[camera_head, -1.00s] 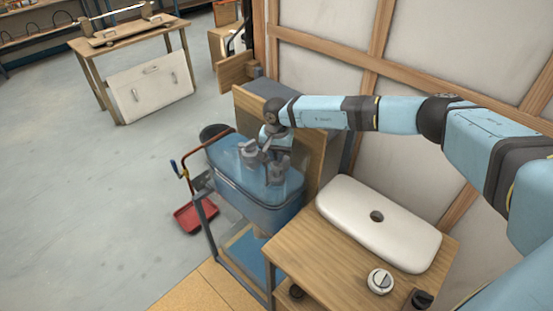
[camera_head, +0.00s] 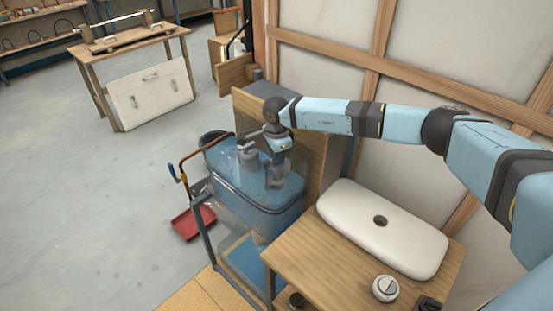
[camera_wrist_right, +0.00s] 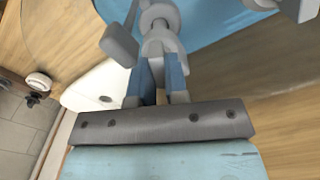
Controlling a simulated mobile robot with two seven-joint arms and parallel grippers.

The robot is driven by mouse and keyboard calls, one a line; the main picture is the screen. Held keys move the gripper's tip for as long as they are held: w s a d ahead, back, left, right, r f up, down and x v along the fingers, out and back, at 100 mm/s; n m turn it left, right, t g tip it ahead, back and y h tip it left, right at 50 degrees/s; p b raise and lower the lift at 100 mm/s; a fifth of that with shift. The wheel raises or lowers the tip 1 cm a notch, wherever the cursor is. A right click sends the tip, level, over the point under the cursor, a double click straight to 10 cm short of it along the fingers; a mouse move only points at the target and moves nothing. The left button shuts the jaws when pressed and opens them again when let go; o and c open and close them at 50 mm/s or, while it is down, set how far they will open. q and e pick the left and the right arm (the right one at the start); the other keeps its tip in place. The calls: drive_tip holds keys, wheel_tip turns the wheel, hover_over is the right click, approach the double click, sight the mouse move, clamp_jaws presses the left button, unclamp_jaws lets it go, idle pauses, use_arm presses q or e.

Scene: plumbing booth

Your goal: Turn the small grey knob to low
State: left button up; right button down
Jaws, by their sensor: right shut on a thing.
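The small grey knob (camera_wrist_right: 160,42) shows in the right wrist view as part of a grey fitting with a paddle-like lever (camera_wrist_right: 118,46) on its left. My right gripper (camera_wrist_right: 162,72) has its two blue fingers shut on the knob. In the head view my right gripper (camera_head: 277,172) points down over the blue see-through tank (camera_head: 262,200). The grey fitting (camera_head: 248,157) stands on the tank just left of the gripper. The fingers and wrist hide much of the knob, and I cannot read its setting. My left gripper is not in view.
A wooden panel (camera_head: 318,150) stands close behind the tank. A wooden counter (camera_head: 310,250) with a white basin (camera_head: 350,215) and a round white knob (camera_head: 385,288) is at the right. A red tray (camera_head: 190,222) lies on the floor at the left.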

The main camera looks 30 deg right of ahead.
drive_tip(key=m+b, duration=0.1)
drive_tip(key=m, duration=0.4)
drive_tip(key=shift+m, duration=0.4)
drive_tip(key=m, duration=0.5)
drive_tip(key=shift+r, duration=0.1)
drive_tip(key=m, duration=0.4)
drive_tip(key=shift+m, duration=0.4)
drive_tip(key=shift+m+p, duration=0.35)
drive_tip(key=shift+m, duration=1.95)
drive_tip(key=c, duration=1.4)
unclamp_jaws()
